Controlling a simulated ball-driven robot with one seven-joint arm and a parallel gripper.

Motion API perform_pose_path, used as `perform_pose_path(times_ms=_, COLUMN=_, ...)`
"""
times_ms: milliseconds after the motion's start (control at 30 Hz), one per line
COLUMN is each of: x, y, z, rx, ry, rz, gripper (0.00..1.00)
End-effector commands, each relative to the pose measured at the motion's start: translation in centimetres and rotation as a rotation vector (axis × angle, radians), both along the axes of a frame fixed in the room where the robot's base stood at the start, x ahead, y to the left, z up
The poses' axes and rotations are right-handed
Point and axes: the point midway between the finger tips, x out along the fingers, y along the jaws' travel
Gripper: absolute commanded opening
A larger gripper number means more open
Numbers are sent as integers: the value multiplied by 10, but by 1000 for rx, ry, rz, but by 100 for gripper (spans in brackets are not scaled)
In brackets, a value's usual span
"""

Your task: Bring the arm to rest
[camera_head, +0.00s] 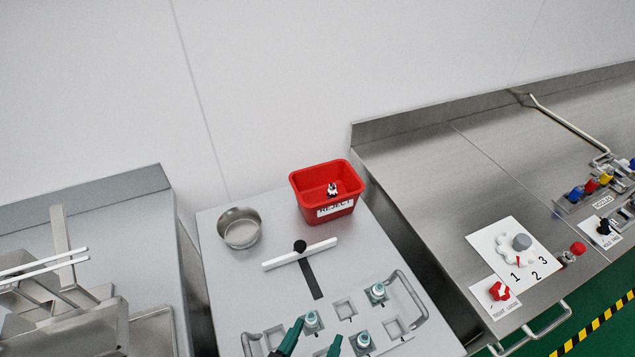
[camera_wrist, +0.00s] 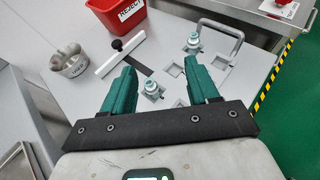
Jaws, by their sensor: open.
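My gripper (camera_wrist: 160,64) is open, with its two green fingers apart and nothing held between them. In the wrist view a teal-capped vial (camera_wrist: 152,90) shows in the gap between the fingers, standing in the tray, apart from them. In the head view my gripper (camera_head: 317,330) is at the bottom edge, over the near part of the rack tray (camera_head: 345,328). Only its fingers show there; the rest of my arm is out of frame. Its exact height over the tray is hard to tell.
The tray has raised handles (camera_head: 412,295) and several square pockets, some with vials (camera_head: 377,292). Behind it are a white T-bar (camera_head: 300,254), a steel bowl (camera_head: 239,228) and a red REJECT bin (camera_head: 312,180). A bench with knobs (camera_head: 521,243) stands right; steel equipment (camera_head: 75,322) stands left.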

Motion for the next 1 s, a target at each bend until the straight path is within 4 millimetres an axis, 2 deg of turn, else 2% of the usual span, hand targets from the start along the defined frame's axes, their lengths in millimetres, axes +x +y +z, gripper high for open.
perform_pose_path(times_ms=333, x=11, y=-50, z=-23, rx=212, ry=41, rz=-200, gripper=59)
perform_pose_path(times_ms=567, x=13, y=-105, z=-48, rx=455, ry=59, rz=-456, gripper=59)
perform_pose_path(times_ms=767, x=-2, y=-172, z=-77, rx=773, ry=39, rz=-834, gripper=59)
perform_pose_path(times_ms=900, x=-33, y=-226, z=-100, rx=1083, ry=-35, rz=-1257, gripper=59)
perform_pose_path(times_ms=1000, x=-60, y=-253, z=-112, rx=1291, ry=-123, rz=-1577, gripper=59)
